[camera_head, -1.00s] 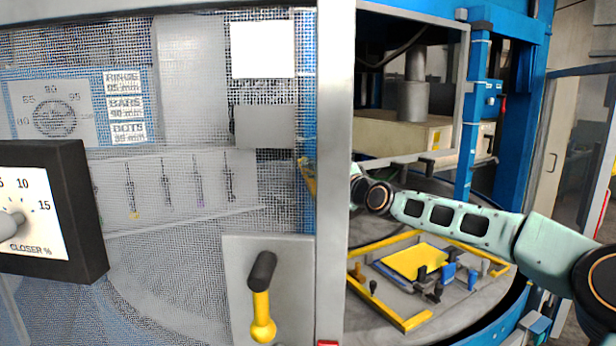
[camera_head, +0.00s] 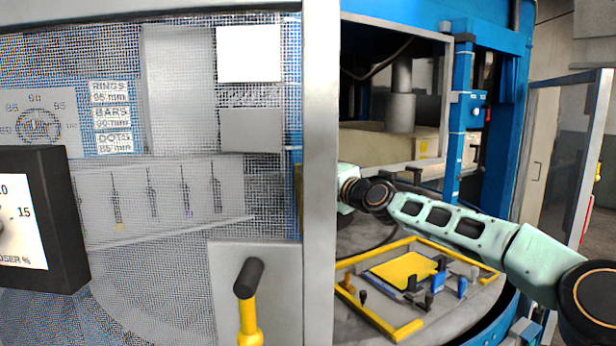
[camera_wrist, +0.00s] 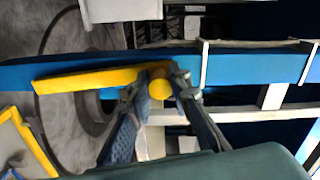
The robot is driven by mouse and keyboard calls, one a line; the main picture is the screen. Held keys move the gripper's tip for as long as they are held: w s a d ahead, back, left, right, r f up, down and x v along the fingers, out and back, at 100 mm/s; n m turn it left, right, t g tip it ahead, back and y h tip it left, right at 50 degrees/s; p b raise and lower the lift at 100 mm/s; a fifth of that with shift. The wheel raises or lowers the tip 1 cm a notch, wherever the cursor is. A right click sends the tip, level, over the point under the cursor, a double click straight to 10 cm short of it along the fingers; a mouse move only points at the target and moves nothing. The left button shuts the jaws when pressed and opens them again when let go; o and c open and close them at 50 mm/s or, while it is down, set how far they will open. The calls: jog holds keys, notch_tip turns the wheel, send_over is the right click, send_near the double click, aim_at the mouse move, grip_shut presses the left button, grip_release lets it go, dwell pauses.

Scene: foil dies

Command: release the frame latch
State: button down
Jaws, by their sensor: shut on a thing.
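In the wrist view my gripper (camera_wrist: 158,88) is shut on a yellow latch handle (camera_wrist: 85,80). The handle is a long bar running left from a round end between the fingertips, in front of a blue beam (camera_wrist: 235,70). In the head view my gripper is hidden behind the grey post; my arm reaches in from the right. A sliver of yellow-brown (camera_head: 298,185) shows at the post's left edge; I cannot tell whether it is the same handle. A yellow frame (camera_head: 400,330) lies on the round table around a yellow plate (camera_head: 400,268).
A grey post (camera_head: 320,170) stands between the mesh guard and the open bay. A yellow lever with a black grip (camera_head: 249,280) is on a grey panel. A black dial box (camera_head: 65,220) is at the left. A blue column (camera_head: 465,120) stands behind my arm.

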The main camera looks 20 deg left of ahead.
jog(key=shift+w+d+r, duration=0.1)
jog(key=shift+r, duration=0.05)
jog(key=c, duration=1.8)
grip_release()
jog(key=shift+o, duration=0.2)
jog(key=v, duration=1.2)
